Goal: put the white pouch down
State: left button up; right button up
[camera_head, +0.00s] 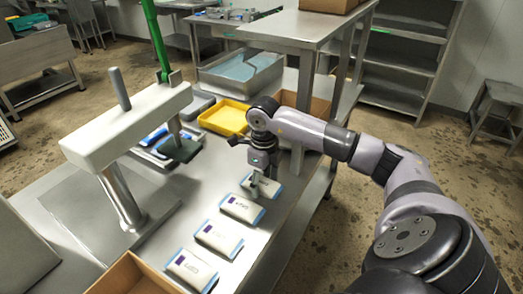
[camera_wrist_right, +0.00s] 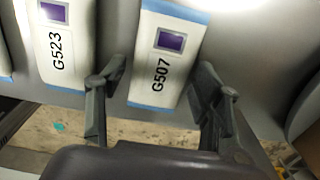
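The white pouch (camera_head: 266,187) with blue end strips lies flat on the steel table, the farthest in a row of similar pouches. My right gripper (camera_head: 262,178) is low over it and hides part of it. In the right wrist view the pouch (camera_wrist_right: 166,55) is labelled G507 and has a purple square. The fingers of my right gripper (camera_wrist_right: 154,85) are spread on either side of its near end. A gap shows at the left finger; whether the right finger touches the pouch is unclear. My left gripper is out of view.
Other white pouches (camera_head: 218,239) lie nearer on the table; the neighbour G523 (camera_wrist_right: 62,42) is close to the left finger. A yellow tray (camera_head: 224,118), a white press-like device (camera_head: 130,125) with a green lever, and a cardboard box (camera_head: 135,275) stand around.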

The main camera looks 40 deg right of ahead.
jog(key=c, duration=1)
notch_tip(320, 180, up, 10)
jog(key=b, duration=0.1)
notch_tip(320, 180, up, 8)
jog(key=r+p, duration=0.1)
jog(key=p, duration=0.1)
send_over(263, 182)
jog(key=shift+s+a+r+p, duration=0.1)
jog(key=shift+s+r+p, duration=0.05)
jog(key=shift+r+p, duration=0.35)
